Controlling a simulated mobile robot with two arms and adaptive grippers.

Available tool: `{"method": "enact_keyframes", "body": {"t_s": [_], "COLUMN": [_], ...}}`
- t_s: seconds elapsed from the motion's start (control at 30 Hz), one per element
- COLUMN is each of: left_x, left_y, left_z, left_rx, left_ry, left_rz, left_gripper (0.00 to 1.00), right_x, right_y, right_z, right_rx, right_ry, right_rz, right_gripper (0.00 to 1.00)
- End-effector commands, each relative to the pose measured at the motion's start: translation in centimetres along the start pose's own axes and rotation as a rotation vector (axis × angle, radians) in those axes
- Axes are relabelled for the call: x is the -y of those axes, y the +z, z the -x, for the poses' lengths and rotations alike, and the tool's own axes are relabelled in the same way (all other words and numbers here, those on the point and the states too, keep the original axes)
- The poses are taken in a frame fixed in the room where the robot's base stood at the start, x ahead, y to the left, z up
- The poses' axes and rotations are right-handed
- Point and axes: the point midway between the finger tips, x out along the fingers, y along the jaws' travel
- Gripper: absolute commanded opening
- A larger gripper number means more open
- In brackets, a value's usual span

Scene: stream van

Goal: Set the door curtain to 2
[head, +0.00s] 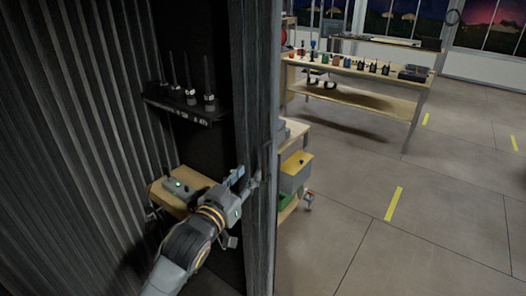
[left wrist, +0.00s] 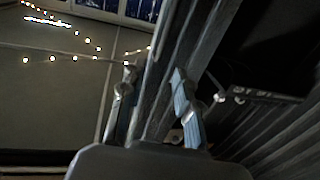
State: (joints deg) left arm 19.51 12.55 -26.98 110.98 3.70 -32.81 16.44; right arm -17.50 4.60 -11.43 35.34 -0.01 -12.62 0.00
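A dark grey vertical strip, which looks like the edge of the door curtain (head: 260,90), stands upright in the middle of the head view. It also shows in the left wrist view (left wrist: 163,85), running up between my fingers. My left gripper (head: 250,182) is at this edge, low down, with its fingertips partly hidden. In the left wrist view the left gripper (left wrist: 155,95) has one finger on each side of the strip. The fingers look spread, with a gap at the left finger; firm contact is not clear. No number marking shows on the curtain. My right gripper is out of view.
Ribbed dark folds (head: 70,130) fill the left side. A shelf of radios (head: 185,108) and a small wooden table (head: 170,198) stand behind my arm. Right of the strip are a grey-yellow box (head: 295,175) and a long workbench (head: 360,75). The floor at right is clear.

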Motion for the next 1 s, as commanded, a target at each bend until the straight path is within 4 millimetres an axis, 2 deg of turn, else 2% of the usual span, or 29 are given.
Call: {"method": "enact_keyframes", "body": {"t_s": [0.2,0.5,0.7,1.0], "left_x": [0.0,0.0,0.0,0.0], "left_y": [-0.3,-0.2,0.0,0.1], "left_z": [-4.2,-8.8,-10.4,-10.8], "left_rx": [0.001,0.002,0.001,0.001], "left_ry": [0.0,-0.001,0.0,-0.001], "left_rz": [0.001,0.0,0.0,-0.001], "left_gripper": [0.32,0.32,0.32,0.32], "right_x": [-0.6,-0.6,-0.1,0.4], "right_y": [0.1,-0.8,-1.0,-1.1], "right_z": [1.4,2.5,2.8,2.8], "right_rx": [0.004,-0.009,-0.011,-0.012], "right_ry": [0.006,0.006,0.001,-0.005], "right_rz": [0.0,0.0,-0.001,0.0], "right_gripper": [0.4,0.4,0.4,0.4]}}
